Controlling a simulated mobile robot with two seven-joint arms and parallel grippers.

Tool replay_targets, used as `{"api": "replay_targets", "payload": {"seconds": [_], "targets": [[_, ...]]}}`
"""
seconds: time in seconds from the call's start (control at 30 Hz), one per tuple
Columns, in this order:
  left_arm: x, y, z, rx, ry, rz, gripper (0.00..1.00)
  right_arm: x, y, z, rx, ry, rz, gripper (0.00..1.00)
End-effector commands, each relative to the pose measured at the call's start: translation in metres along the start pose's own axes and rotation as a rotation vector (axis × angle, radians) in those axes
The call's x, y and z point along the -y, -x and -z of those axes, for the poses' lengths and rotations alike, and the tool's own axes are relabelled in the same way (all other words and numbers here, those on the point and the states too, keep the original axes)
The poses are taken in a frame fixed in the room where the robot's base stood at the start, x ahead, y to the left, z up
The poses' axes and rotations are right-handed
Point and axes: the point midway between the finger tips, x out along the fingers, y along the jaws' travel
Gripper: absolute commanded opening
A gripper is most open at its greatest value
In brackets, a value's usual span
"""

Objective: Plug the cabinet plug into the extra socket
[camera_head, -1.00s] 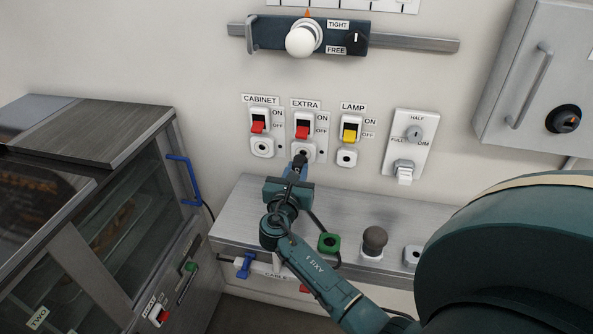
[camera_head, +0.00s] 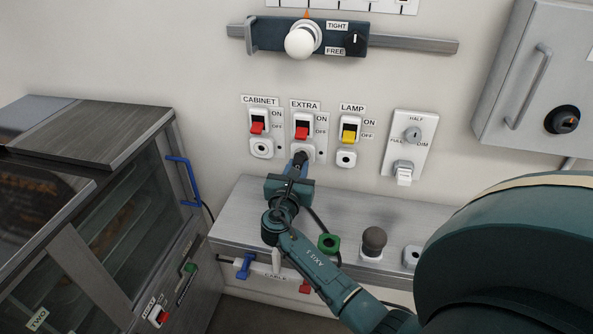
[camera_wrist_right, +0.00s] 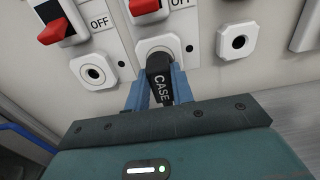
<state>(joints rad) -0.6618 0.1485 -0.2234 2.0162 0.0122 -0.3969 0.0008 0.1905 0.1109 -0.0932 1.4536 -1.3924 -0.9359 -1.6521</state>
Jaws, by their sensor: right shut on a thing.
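My right gripper (camera_head: 294,172) is shut on a black plug (camera_wrist_right: 160,80) marked "CASE". The plug's front end is at the extra socket (camera_wrist_right: 160,46), the middle one, and covers its hole. I cannot tell how deep it sits. In the head view the plug (camera_head: 300,158) is right below the red switch labelled EXTRA (camera_head: 302,133). The cabinet socket (camera_head: 261,148) to the left is empty, and its round hole also shows in the wrist view (camera_wrist_right: 94,73). My left gripper is not in view.
The lamp socket (camera_head: 346,159) on the right is empty. A black cable runs down beside my gripper. A glass cabinet (camera_head: 110,215) stands at left.

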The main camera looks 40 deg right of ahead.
Motion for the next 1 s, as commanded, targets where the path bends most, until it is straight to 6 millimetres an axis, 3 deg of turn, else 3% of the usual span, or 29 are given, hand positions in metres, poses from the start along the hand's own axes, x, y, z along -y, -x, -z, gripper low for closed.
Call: {"api": "replay_targets", "payload": {"seconds": [0.53,0.57,0.87,1.0], "targets": [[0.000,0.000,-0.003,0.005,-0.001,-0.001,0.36,0.000,-0.014,-0.001,0.001,0.000,0.001,0.00],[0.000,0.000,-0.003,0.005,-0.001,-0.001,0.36,0.000,-0.015,0.000,0.001,0.000,0.001,0.24],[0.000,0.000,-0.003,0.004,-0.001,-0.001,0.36,0.000,-0.014,0.000,0.000,0.000,0.001,0.49],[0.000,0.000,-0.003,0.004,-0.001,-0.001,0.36,0.000,-0.014,0.000,0.000,0.000,0.001,0.49]]}}
